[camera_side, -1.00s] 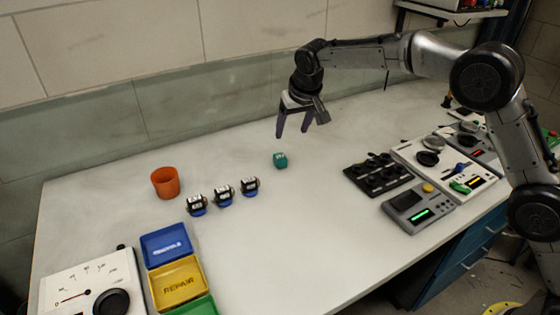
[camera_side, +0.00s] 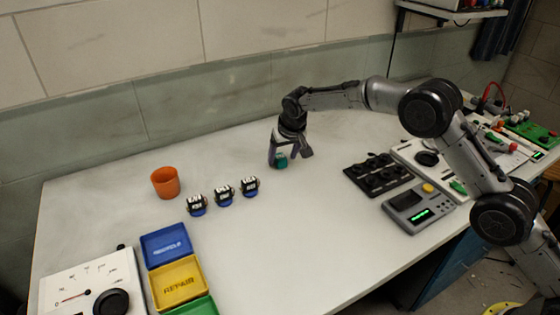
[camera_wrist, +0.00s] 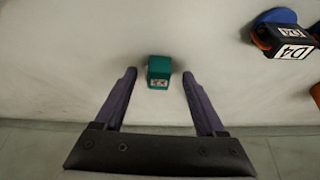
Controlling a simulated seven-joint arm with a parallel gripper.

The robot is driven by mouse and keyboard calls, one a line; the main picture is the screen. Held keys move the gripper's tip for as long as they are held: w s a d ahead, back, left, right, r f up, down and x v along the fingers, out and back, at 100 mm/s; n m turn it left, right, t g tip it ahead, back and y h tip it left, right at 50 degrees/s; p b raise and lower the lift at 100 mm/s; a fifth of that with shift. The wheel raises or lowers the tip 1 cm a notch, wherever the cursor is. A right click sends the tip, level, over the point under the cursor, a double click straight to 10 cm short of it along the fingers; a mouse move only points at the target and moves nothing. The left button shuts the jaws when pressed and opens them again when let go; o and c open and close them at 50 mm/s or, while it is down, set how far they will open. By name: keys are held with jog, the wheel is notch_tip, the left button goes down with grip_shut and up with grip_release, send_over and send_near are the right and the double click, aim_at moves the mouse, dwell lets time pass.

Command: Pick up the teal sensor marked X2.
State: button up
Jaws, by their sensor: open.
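The teal sensor (camera_side: 281,161) is a small block standing on the bench behind the row of servos. In the wrist view the teal sensor (camera_wrist: 159,71) lies between and slightly beyond my two fingertips, with a small pale label whose marking is too small to read. My gripper (camera_side: 287,160) is lowered around it in the side view. In the wrist view my gripper (camera_wrist: 159,74) has its purple fingers apart, with a gap on each side of the block. One finger partly hides the sensor in the side view.
Several black-and-blue servos (camera_side: 223,195) stand in a row in front. One marked D4 (camera_wrist: 289,45) shows at the upper right of the wrist view. An orange cup (camera_side: 165,183), a blue tray (camera_side: 166,261) and a yellow tray (camera_side: 158,290) are left; a black panel (camera_side: 378,175) is right.

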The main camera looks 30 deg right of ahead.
jog(key=shift+w+f, duration=0.25)
jog(key=shift+f, duration=0.2)
grip_shut()
jog(key=shift+r, duration=0.1)
